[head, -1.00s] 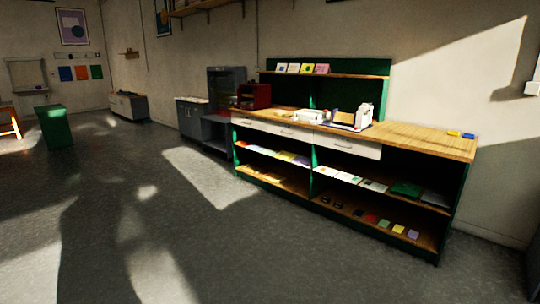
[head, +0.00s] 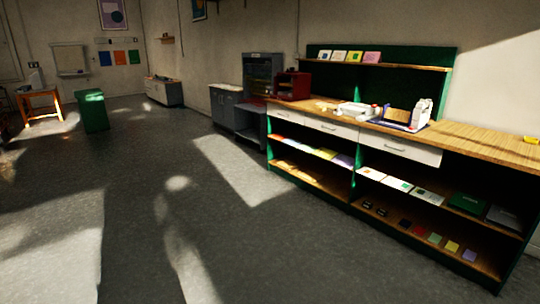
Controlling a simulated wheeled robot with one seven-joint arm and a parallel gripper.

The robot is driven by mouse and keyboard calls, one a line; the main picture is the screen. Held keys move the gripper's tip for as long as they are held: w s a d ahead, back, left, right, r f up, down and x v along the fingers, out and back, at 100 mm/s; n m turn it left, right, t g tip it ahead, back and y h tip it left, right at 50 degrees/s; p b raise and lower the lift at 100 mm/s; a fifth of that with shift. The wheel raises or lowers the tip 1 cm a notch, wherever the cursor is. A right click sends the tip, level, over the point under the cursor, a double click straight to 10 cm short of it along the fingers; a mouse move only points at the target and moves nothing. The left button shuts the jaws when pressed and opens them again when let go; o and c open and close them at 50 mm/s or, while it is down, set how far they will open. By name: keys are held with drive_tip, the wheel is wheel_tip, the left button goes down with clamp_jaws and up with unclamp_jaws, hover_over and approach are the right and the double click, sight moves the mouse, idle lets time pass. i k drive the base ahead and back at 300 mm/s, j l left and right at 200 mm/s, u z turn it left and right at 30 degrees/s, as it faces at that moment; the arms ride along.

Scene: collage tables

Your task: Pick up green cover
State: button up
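A flat dark green piece (head: 467,203), which looks like the green cover, lies on the right part of the middle shelf of the workbench (head: 484,141). It lies between white printed sheets (head: 398,183) on its left and a grey flat piece (head: 503,217) on its right. A small green square (head: 435,238) lies on the bottom shelf in a row of coloured squares. My gripper is not in view.
The worktop holds a white machine (head: 407,117) and a red cabinet (head: 292,86). Grey cabinets (head: 227,107) stand left of the bench. A green block (head: 93,111) and an orange table (head: 40,104) stand farther back left. The floor (head: 130,185) before the bench is clear.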

sight(307, 147)
drive_tip(key=i+j, duration=0.1)
drive_tip(key=i, duration=4.65)
drive_tip(key=i+z, duration=0.2)
drive_tip(key=i, duration=0.3)
drive_tip(key=i+j+z, duration=0.15)
drive_tip(key=i, duration=0.35)
drive_tip(key=i+j+z, duration=0.2)
drive_tip(key=i, duration=0.3)
